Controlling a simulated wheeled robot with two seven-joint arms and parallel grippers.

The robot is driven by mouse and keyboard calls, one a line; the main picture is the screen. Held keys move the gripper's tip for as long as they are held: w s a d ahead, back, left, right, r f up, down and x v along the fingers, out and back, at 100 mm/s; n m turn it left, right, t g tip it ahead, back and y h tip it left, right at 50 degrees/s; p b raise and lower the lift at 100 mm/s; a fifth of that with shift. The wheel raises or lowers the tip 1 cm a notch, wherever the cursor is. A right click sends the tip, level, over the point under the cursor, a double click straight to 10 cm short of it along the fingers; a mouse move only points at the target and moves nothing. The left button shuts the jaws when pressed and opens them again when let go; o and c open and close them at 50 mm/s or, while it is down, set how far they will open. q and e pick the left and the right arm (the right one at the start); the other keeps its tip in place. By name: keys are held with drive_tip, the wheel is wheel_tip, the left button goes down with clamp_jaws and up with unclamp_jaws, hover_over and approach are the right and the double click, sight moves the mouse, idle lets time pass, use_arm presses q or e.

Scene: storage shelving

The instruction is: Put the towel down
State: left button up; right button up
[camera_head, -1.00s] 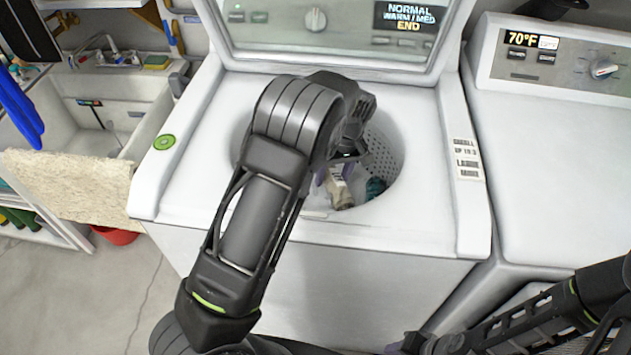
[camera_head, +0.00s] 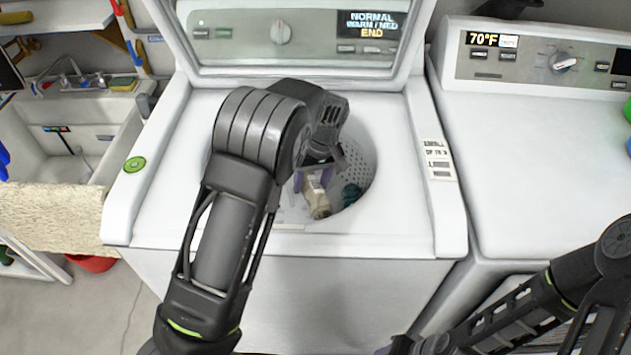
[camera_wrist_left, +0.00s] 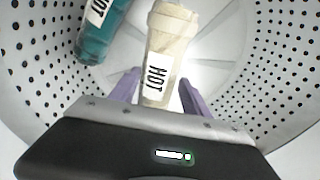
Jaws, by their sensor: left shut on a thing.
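A cream rolled towel (camera_head: 318,203) with a HOT label is inside the washer drum. It also shows in the left wrist view (camera_wrist_left: 168,40), between the purple fingers. My left gripper (camera_wrist_left: 158,90) reaches down into the drum and is shut on this towel. In the head view the left gripper (camera_head: 311,182) is partly hidden by its own arm. A teal rolled item (camera_head: 351,194), also labelled HOT in the wrist view (camera_wrist_left: 102,30), is beside it in the drum. My right arm is at the lower right, its gripper mostly cut off by the bottom edge.
The open washer (camera_head: 400,215) has its raised lid behind the drum. A dryer (camera_head: 535,170) with a clear top stands at the right.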

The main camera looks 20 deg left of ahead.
use_arm(q)
drive_tip(key=s+d+r+m, duration=0.1)
drive_tip(key=r+m, duration=0.1)
drive_tip(key=r, duration=0.1)
drive_tip(key=s+d+r+m+t, duration=0.1)
drive_tip(key=s+r+m, duration=0.1)
drive_tip(key=r+m, duration=0.1)
drive_tip(key=s+d+r+m, duration=0.1)
drive_tip(key=s+r+m, duration=0.1)
drive_tip(key=r, duration=0.1)
drive_tip(key=shift+s+d+r+m, duration=0.2)
drive_tip(key=shift+r+m, duration=0.1)
drive_tip(key=shift+m, duration=0.1)
drive_tip(key=shift+r, duration=0.1)
